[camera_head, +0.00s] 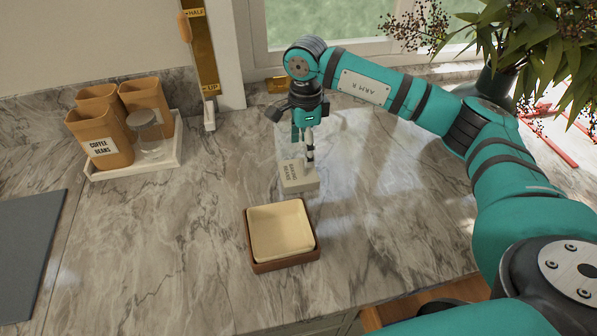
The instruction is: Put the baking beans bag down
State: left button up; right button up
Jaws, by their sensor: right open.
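The baking beans bag (298,178) is a small pale block-shaped bag with dark print. It stands on the marble counter, behind the square tray. My right gripper (309,158) points down right at the top of the bag. It is open, with its fingers close to the bag's upper edge; whether they touch it I cannot tell. My left gripper is not in view.
A brown square tray (287,265) with a cream inner dish (280,230) sits in front of the bag. A white tray (137,168) at left holds tan canisters, one labelled coffee beans (101,139), and a glass jar (149,136). A dark board (25,250) lies far left; a plant (520,50) stands back right.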

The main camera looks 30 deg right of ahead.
aim_at(303, 163)
jog(key=shift+f+p, duration=0.35)
jog(key=shift+f, duration=0.05)
notch_tip(303, 163, down, 4)
jog(key=shift+w+a+r+p, duration=0.1)
jog(key=shift+r+p, duration=0.1)
jog(key=shift+p, duration=0.55)
jog(key=shift+f, duration=0.3)
grip_shut()
